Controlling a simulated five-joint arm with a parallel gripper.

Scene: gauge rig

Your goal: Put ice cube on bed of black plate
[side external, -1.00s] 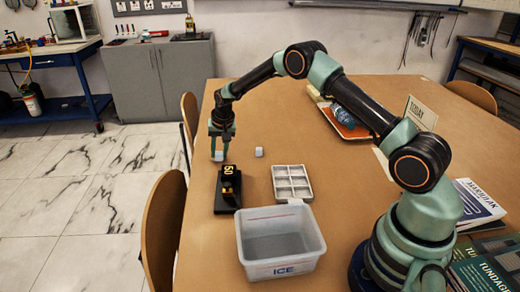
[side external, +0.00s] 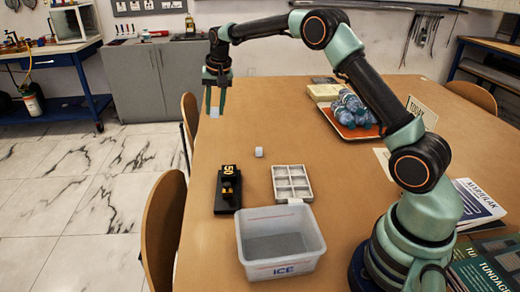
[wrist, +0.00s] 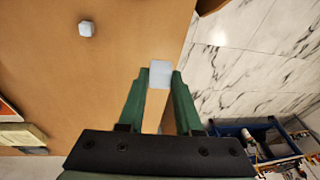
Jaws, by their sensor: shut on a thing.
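My gripper (side external: 215,100) is shut on a pale ice cube (side external: 214,112) and holds it in the air above the table's left side. In the wrist view the held ice cube (wrist: 160,73) sits between the green fingertips of my gripper (wrist: 159,84). The black plate (side external: 226,204) lies flat on the table near its left edge, with a black and yellow part marked "50" standing on it. It is nearer the camera than my gripper and apart from it. The wrist view does not show the plate.
A second ice cube (side external: 259,151) rests on the table; it also shows in the wrist view (wrist: 86,28). A grey divided tray (side external: 291,171) and a clear "ICE" bin (side external: 281,270) stand right of the plate. An orange tray (side external: 372,133) holds several blue bottles.

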